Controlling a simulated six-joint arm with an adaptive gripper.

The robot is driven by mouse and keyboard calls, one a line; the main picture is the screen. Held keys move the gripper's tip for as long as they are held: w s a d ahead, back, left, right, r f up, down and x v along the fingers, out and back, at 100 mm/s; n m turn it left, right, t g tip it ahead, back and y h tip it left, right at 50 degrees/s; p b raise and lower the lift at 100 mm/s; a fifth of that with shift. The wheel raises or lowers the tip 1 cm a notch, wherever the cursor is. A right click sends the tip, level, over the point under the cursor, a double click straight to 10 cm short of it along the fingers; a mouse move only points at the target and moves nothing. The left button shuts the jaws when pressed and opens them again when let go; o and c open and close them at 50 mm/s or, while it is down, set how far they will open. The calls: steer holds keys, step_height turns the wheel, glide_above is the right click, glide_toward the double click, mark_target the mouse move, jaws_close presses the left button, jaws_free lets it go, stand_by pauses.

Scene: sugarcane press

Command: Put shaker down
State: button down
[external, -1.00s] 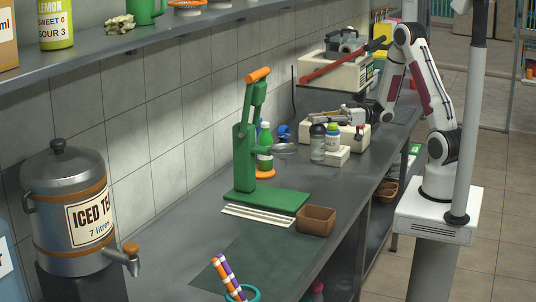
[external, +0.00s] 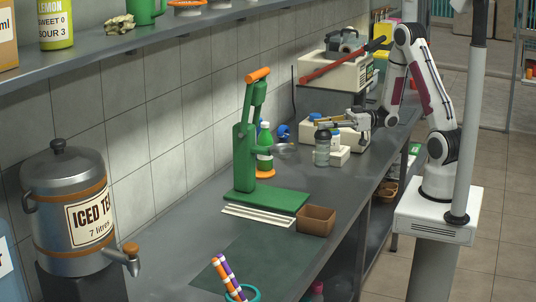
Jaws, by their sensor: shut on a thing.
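The shaker, a small grey bottle-shaped container (external: 322,151), is upright at the front of the white boxes on the far part of the counter. My gripper (external: 323,123) comes in from the right, with its fingers at the shaker's top, and is shut on it. The fingers look small and partly merge with the shaker's top. I cannot tell whether the shaker's base touches the counter.
A white low box (external: 341,155) is right beside the shaker. The green press (external: 243,160) and a green bottle (external: 265,150) stand to the left. A brown bin (external: 316,220) is nearer. The counter (external: 300,180) between bin and shaker is clear.

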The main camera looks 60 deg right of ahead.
mark_target(323, 148)
steer(key=shift+f, duration=2.75)
steer(key=shift+f, duration=2.1)
steer(key=c, duration=2)
jaws_free()
steer(key=shift+o, duration=0.2)
steer(key=shift+d, duration=0.1)
steer(key=v, duration=1.2)
steer(key=shift+r, duration=0.2)
